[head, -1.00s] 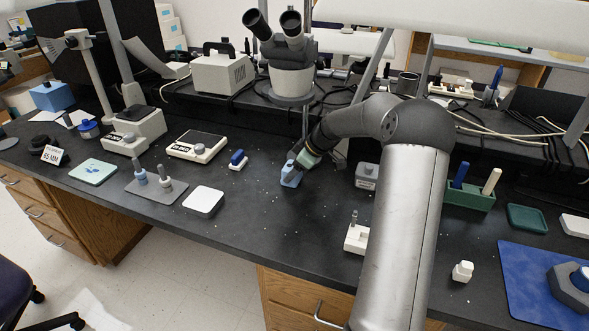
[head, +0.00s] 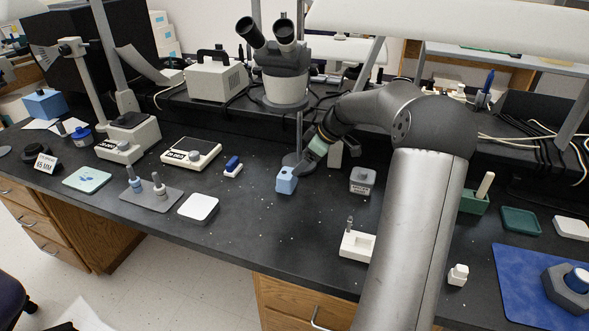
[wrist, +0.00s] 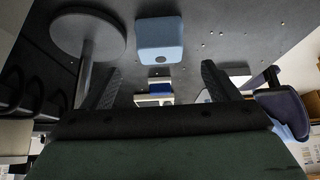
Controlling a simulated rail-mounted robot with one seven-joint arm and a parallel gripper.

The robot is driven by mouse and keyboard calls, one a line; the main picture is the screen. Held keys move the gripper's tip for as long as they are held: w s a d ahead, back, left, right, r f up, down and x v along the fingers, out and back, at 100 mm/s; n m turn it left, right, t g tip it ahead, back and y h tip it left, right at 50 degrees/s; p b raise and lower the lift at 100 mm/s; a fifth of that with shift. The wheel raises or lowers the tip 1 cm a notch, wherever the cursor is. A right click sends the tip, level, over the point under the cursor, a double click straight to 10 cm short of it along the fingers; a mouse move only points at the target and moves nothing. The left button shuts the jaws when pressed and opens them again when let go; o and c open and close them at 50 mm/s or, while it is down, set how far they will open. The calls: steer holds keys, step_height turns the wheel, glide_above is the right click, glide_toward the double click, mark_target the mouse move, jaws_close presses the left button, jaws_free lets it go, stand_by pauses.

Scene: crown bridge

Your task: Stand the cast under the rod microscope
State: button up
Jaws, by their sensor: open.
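The cast appears to be the light blue block (head: 287,181), standing on the black bench in front of the microscope's base. The rod microscope (head: 280,78) has a thin rod (head: 299,130) running down to a round grey base (head: 290,160). That base (wrist: 85,32) is at the upper left of the wrist view, beside the block and apart from it. My gripper (head: 305,165) is open and empty behind the block; its fingers (wrist: 161,70) are clear of it.
A small blue-topped piece (head: 233,165) and a white pad (head: 198,207) lie left. A grey weight-like block (head: 362,181) and a white holder with a pin (head: 357,246) are right. The bench in front of the block is clear. Cables lie at the back right.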

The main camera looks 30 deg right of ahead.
steer(key=s+a+r+m+g+h, duration=0.1)
steer(key=s+a+r+m+g, duration=0.15)
steer(key=s+a, duration=0.6)
steer(key=s+a+f+m+h, duration=0.1)
steer(key=s+a, duration=0.3)
steer(key=s, duration=0.4)
steer(key=s+a+f+m+g+h, duration=0.1)
steer(key=s+a+f+m, duration=0.1)
steer(key=s+a, duration=0.3)
steer(key=s+a+f+m+g+h, duration=0.1)
steer(key=s+a+m, duration=0.2)
steer(key=s, duration=0.9)
steer(key=shift+s+a+f+h, duration=0.2)
steer(key=shift+a+f+h, duration=0.15)
steer(key=shift+a, duration=0.35)
steer(key=shift+m+g, duration=0.25)
